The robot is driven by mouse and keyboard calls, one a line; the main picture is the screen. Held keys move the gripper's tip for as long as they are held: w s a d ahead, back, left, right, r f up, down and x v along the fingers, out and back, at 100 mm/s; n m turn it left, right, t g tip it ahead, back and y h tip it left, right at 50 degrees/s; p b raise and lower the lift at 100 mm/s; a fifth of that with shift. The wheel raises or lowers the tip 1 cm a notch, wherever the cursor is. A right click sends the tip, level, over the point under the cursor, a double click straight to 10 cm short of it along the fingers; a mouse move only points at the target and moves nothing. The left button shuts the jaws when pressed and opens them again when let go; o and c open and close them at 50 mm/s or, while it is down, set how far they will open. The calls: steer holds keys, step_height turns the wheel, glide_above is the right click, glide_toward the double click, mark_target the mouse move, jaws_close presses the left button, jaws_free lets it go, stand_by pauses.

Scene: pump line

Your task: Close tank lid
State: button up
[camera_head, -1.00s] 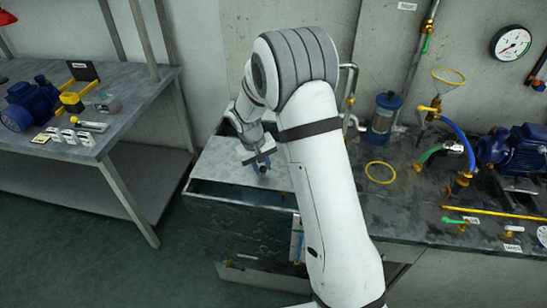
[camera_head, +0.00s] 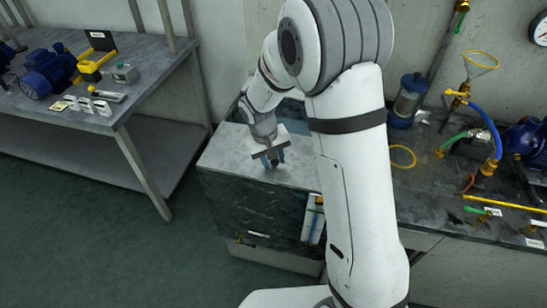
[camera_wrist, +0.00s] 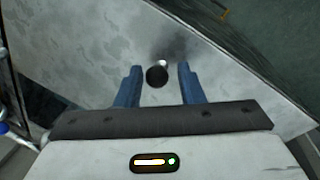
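The tank lid (camera_head: 228,156) is a flat grey metal plate on top of the dark tank (camera_head: 255,208), left of my arm. It reaches the tank's front edge, and no open gap shows there; part is hidden behind my arm. The lid (camera_wrist: 85,60) fills much of the wrist view, with a round black knob (camera_wrist: 157,77) on it. My gripper (camera_head: 272,161) points down over the lid. In the wrist view its two blue fingers (camera_wrist: 159,85) stand apart on either side of the knob, with a small space on each side.
A workbench (camera_head: 150,100) with a blue motor (camera_head: 47,72) and small parts stands at left. The counter (camera_head: 420,180) at right holds a blue-capped filter (camera_head: 408,103), a yellow ring (camera_head: 402,157), hoses and a yellow rod. Green floor (camera_head: 110,235) lies clear in front.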

steer(key=shift+o, duration=1)
steer(key=shift+w, duration=0.1)
step_height(320, 180, up, 8)
steer(key=a, duration=0.1)
steer(key=shift+s+a+f, duration=0.15)
steer(key=shift+s+f, duration=0.05)
steer(key=shift+r, duration=0.1)
steer(key=s+d+r+m, duration=0.1)
steer(key=s+d+r, duration=0.2)
steer(key=s, duration=0.4)
steer(key=s+d+r+m+t+y, duration=0.1)
steer(key=s+d+r, duration=0.2)
steer(key=s+d, duration=0.2)
steer(key=s+d+r+m+t+y, duration=0.1)
steer(key=s+d+r, duration=0.2)
steer(key=s, duration=0.6)
steer(key=shift+d+r, duration=0.4)
steer(key=shift+d, duration=0.7)
